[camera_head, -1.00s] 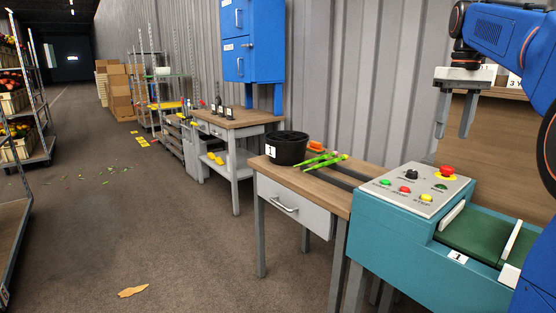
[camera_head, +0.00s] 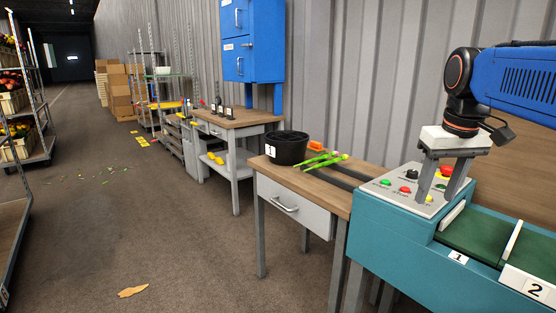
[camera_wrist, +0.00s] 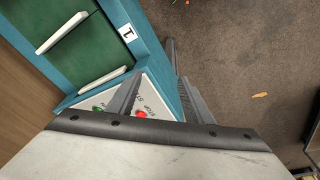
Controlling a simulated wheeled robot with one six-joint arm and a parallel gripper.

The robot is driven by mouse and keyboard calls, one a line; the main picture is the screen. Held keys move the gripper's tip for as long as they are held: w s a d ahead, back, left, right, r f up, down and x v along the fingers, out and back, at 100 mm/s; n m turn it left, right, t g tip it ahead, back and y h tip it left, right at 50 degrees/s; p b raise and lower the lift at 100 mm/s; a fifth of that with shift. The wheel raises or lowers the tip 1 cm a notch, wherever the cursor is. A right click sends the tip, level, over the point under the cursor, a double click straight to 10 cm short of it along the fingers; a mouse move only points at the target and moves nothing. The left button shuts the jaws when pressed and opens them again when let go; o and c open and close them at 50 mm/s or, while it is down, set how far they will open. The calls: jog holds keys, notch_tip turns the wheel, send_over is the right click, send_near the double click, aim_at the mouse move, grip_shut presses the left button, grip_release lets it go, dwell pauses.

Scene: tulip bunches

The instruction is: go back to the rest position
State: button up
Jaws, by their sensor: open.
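My gripper (camera_head: 437,190) is open and empty, with its two grey fingers pointing down. In the head view it appears in front of the control panel (camera_head: 408,202) of the teal machine. The fingers cover part of the panel and its buttons; I cannot tell the exact gap. In the wrist view my gripper (camera_wrist: 151,85) has its fingers spread, with the panel corner and a red button (camera_wrist: 141,114) showing between them. The teal machine (camera_head: 400,246) has a green belt (camera_head: 474,236) with white dividers and labels 1 and 2.
A wooden table (camera_head: 330,190) adjoins the machine, with a black bucket (camera_head: 287,150) labelled 1 and green-stemmed tulips (camera_head: 325,161) on it. A workbench (camera_head: 236,120) and blue cabinet (camera_head: 254,40) stand along the wall. The floor at left is open, with a cardboard scrap (camera_head: 133,292).

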jog(key=s+a+f+t, duration=0.1)
jog(key=s+a+f, duration=0.2)
jog(key=s+f, duration=0.5)
jog(key=s+a+f+t, duration=0.1)
jog(key=s+a+f, duration=0.2)
jog(key=s+f, duration=0.5)
notch_tip(320, 180, down, 5)
jog(key=shift+f+t, duration=0.1)
jog(key=shift+t, duration=0.2)
